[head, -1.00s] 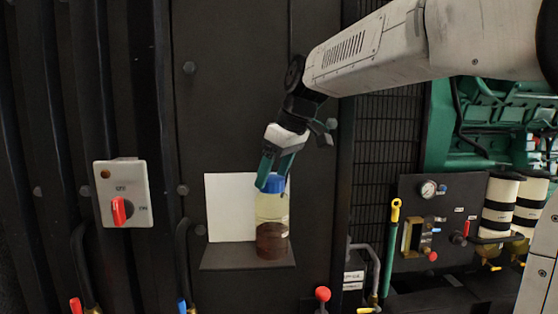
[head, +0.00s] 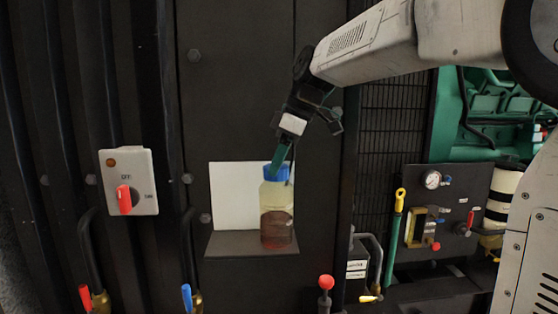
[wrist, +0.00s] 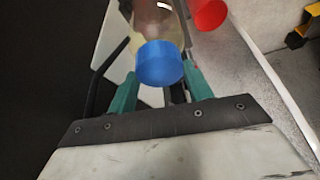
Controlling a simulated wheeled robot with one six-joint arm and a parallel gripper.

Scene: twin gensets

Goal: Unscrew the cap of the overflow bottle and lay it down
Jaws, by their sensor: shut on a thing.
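The overflow bottle (head: 276,215) is clear with dark brown liquid in its lower part. It stands upright on a small dark shelf (head: 225,243) in front of a white panel (head: 232,190). Its blue cap (head: 276,172) sits on top of the bottle neck. My gripper (head: 281,160) comes down from above and is shut on the cap. In the wrist view the blue cap (wrist: 159,63) lies between the two green fingers (wrist: 160,88), with the bottle beyond it. The fingers partly cover the cap in the head view.
A switch box with a red knob (head: 126,198) is on the left. Red (head: 86,297) and blue (head: 187,297) valve handles stand below. A red-knobbed lever (head: 326,283) stands right of the shelf. The shelf's left part is bare.

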